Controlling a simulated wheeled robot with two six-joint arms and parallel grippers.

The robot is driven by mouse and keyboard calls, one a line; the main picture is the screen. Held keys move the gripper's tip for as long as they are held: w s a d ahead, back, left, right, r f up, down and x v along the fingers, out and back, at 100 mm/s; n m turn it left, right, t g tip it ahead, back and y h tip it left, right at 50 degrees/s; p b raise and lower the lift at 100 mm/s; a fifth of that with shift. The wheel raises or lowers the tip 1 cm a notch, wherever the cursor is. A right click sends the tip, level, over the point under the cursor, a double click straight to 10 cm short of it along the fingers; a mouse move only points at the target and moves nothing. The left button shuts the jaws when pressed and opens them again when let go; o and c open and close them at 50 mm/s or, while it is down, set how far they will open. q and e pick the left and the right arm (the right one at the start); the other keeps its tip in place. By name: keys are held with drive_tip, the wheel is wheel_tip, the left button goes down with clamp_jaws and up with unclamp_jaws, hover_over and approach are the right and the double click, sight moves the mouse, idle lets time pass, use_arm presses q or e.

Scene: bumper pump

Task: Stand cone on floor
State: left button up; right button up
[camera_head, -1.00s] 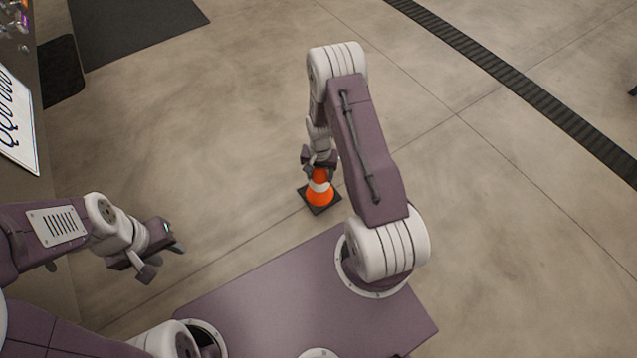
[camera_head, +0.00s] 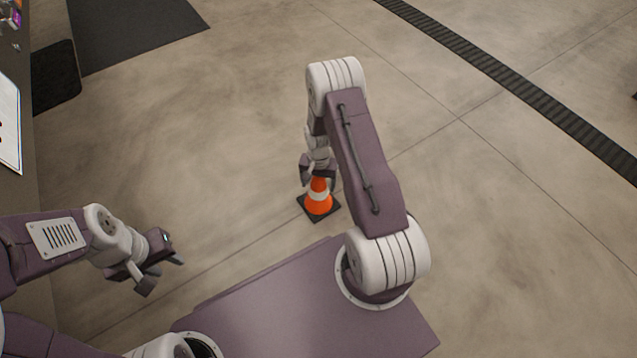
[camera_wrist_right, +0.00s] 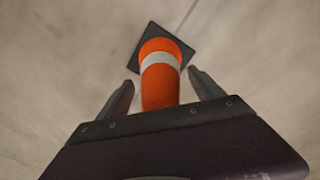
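An orange cone (camera_head: 319,205) with a white band and a dark square base stands upright on the floor beyond my base. It also shows in the right wrist view (camera_wrist_right: 160,85). My right gripper (camera_head: 318,178) is over the cone's top. In the right wrist view, its two fingers (camera_wrist_right: 162,92) are spread on either side of the cone, with a visible gap on each side. The cone's tip is hidden by the gripper. My left gripper (camera_head: 164,272) is open and empty at the left, away from the cone.
The concrete floor (camera_head: 230,130) around the cone is clear. A dark mat (camera_head: 130,30) lies at the upper left, beside a bench edge with a white panel (camera_head: 8,120). A dark grate strip (camera_head: 520,85) crosses the upper right.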

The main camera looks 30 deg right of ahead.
wheel_tip(320, 180, up, 12)
drive_tip(key=p, duration=0.9)
drive_tip(key=shift+r, duration=0.15)
drive_tip(key=s+a+r+n, duration=0.4)
drive_tip(key=s+r, duration=0.2)
drive_tip(key=r, duration=0.3)
drive_tip(key=s+a+r+n+t, duration=0.1)
drive_tip(key=s+a+r+n, duration=0.3)
drive_tip(key=s+r, duration=0.3)
wheel_tip(320, 180, up, 3)
drive_tip(key=shift+a+f, duration=0.1)
drive_tip(key=shift+a, duration=0.4)
drive_tip(key=shift+w, duration=0.1)
